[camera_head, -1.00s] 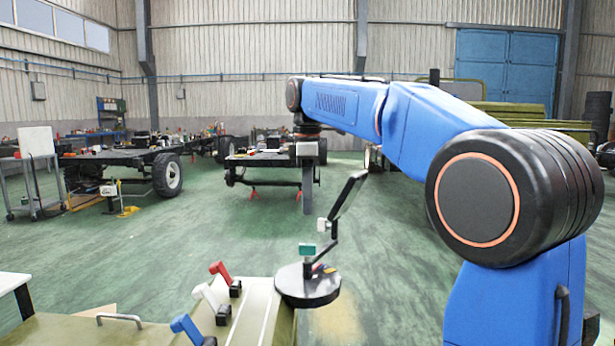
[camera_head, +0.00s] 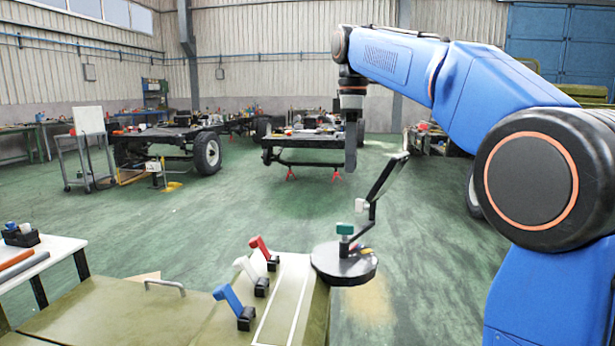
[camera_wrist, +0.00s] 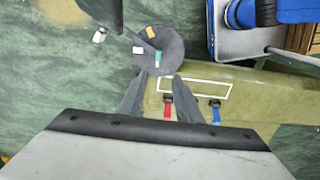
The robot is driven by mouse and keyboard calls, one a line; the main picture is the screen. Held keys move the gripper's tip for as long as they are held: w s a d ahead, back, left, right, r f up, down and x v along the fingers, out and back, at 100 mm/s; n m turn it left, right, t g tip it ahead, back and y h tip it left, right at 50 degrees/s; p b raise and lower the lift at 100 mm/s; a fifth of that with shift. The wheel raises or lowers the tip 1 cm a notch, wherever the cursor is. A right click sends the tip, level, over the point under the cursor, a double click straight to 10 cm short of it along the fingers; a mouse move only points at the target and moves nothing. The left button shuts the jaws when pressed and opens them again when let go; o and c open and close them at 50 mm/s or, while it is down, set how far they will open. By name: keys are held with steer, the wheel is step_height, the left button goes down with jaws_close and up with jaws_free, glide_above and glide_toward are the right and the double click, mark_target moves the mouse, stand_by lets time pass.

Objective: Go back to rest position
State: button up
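My gripper (camera_head: 350,158) hangs pointing down at the end of my raised blue arm, beyond the round dark disc stand (camera_head: 344,264) in the head view. In the wrist view the two fingers of my gripper (camera_wrist: 158,78) are apart, with nothing held between them. The red lever (camera_head: 262,250) shows below, between the fingers, in the wrist view (camera_wrist: 168,108). The white lever (camera_head: 249,275) and blue lever (camera_head: 231,302) stand in a row with it on the olive panel. The white lever is not clearly visible in the wrist view.
A white table (camera_head: 50,255) with tools is at left. A grey cart (camera_head: 88,165) and wheeled chassis frames (camera_head: 165,142) stand further back. Open green floor lies between.

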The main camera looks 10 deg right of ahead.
steer(key=s+d+f+m+t, duration=0.2)
steer(key=s+f+m, duration=0.5)
steer(key=s+f, duration=0.9)
steer(key=s+d+f+m+t, duration=0.2)
steer(key=s+d+f+m, duration=0.2)
steer(key=s+f, duration=1.2)
steer(key=f+m, duration=0.1)
steer(key=m, duration=0.2)
steer(key=shift+s+d+t, duration=0.15)
steer(key=shift+d+t, duration=0.15)
steer(key=shift+d, duration=0.1)
